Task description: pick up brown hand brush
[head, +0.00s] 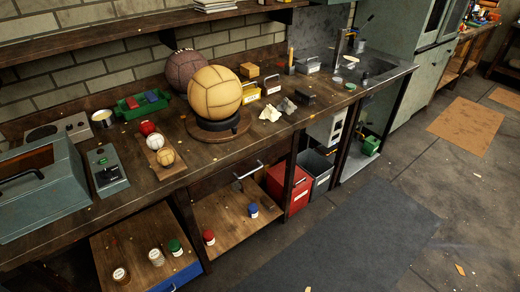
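I cannot make out a brown hand brush for certain in the head view. A small brown block-like thing (249,70) lies on the workbench (222,160) behind the large tan ball. A dark block (305,98) lies farther right, near the bench's front edge. An upright thing with an orange-yellow handle (291,57) stands by the sink. Any of these is too small to identify surely. Neither of my grippers shows in the view.
A large tan ball (214,92) sits on a round stand, with a darker ball (185,68) behind it. A teal case (40,190) fills the bench's left end. Red (288,186) and grey bins (316,172) stand under the bench.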

